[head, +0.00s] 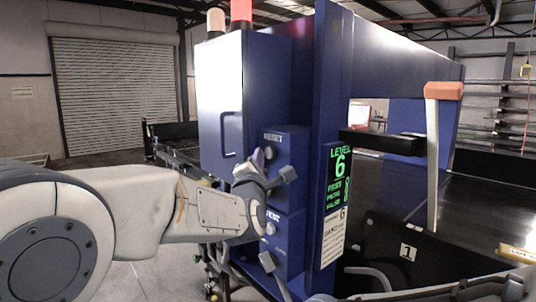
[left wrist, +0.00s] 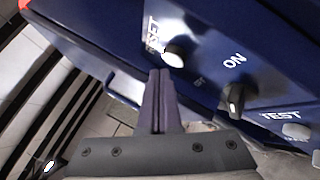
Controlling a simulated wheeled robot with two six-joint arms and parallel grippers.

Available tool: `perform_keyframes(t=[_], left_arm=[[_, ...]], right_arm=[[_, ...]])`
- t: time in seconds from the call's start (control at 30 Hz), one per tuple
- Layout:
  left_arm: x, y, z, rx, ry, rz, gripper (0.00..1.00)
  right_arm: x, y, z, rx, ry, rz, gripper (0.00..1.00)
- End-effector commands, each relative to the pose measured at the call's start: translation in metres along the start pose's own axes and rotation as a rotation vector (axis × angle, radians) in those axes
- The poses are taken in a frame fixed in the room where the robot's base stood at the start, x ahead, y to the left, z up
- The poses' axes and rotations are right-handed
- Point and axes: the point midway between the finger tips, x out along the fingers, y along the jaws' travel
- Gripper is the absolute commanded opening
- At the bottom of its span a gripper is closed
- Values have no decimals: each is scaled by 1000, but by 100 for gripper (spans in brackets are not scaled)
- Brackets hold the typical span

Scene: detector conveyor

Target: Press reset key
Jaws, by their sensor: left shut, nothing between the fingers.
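The reset key (head: 268,153) is a small pale round button under the RESET label on the blue control box. In the left wrist view the key (left wrist: 173,57) lies just beyond and slightly right of my fingertips. My left gripper (head: 258,156) is shut and empty, its dark fingers together and pointing at the panel beside the key. The closed fingers also show in the left wrist view (left wrist: 160,74). A small gap seems to show there, but I cannot tell for sure whether the tips touch the key.
Below are a black ON knob (left wrist: 236,100) and a pale TEST key (left wrist: 296,131). A blue cabinet (head: 222,100) stands behind the box. A green-lit display (head: 339,175) is on the post to the right. The dark conveyor (head: 480,210) lies farther right.

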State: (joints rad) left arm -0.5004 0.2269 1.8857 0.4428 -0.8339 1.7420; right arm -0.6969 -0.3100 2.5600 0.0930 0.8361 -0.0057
Motion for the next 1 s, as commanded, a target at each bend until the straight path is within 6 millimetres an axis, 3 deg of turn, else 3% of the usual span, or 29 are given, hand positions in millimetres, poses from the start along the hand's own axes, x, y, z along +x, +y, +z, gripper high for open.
perform_keyframes(t=[0.2,1.0], left_arm=[[5,-5,3,0,-1,0,0],[9,-7,6,0,-1,-1,0]], right_arm=[[8,1,0,0,0,0,50],[8,1,0,0,0,0,50]])
